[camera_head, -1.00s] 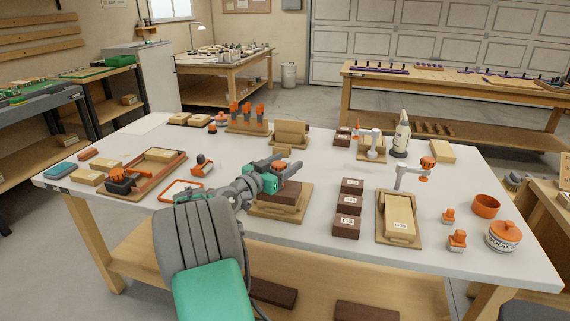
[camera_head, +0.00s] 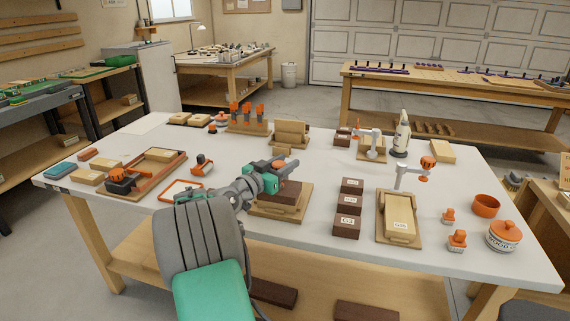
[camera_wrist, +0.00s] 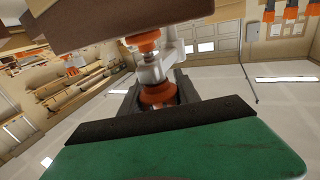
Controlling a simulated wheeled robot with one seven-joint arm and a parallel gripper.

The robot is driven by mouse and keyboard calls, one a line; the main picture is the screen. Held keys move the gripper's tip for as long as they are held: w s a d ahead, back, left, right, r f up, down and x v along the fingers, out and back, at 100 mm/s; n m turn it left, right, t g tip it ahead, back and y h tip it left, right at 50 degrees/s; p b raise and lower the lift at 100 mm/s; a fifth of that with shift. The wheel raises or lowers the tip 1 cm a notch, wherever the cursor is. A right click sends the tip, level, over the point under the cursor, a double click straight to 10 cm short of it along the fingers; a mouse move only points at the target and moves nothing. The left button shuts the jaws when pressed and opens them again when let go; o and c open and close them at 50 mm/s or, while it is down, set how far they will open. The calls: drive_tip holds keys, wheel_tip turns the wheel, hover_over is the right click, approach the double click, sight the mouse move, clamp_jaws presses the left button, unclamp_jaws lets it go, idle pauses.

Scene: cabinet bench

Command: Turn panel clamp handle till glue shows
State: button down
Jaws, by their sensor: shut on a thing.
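My gripper (camera_head: 280,172) is over the wooden fixture (camera_head: 262,212) at the front middle of the bench, above a dark brown block (camera_head: 287,195). In the wrist view, the black fingers are shut around an orange clamp handle (camera_wrist: 158,95). A pale metal screw (camera_wrist: 152,70) runs from the handle to an orange pad (camera_wrist: 144,42). The pad is at or very near a brown wooden piece (camera_wrist: 130,18); I cannot tell if it touches. In the head view, my gripper hides most of the clamp. I see no glue at the joint.
Several dark blocks (camera_head: 347,226) stand just right of the fixture. Another board with a clamp (camera_head: 398,215) is further right. An orange-handled tool (camera_head: 202,165) and an orange frame (camera_head: 181,190) lie to the left. The bench front edge is close to my arm.

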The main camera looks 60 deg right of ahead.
drive_tip(key=shift+r+n+t, duration=0.1)
drive_tip(key=shift+n+t, duration=0.5)
drive_tip(key=shift+t, duration=0.3)
drive_tip(key=n+t, duration=0.2)
drive_tip(key=t, duration=0.1)
drive_tip(key=shift+w+r+p, duration=0.15)
drive_tip(key=shift+w+p, duration=0.05)
drive_tip(key=shift+p, duration=0.15)
drive_tip(key=shift+w+f+n+t+p, duration=0.2)
drive_tip(key=shift+w+n+t+p, duration=0.15)
drive_tip(key=shift+n+t, duration=0.45)
drive_tip(key=c, duration=0.9)
unclamp_jaws()
drive_tip(key=a, duration=0.5)
drive_tip(key=s+a, duration=0.1)
drive_tip(key=a, duration=0.1)
drive_tip(key=shift+s+a+b, duration=0.1)
drive_tip(key=shift+a+b, duration=0.2)
drive_tip(key=shift+a, duration=0.05)
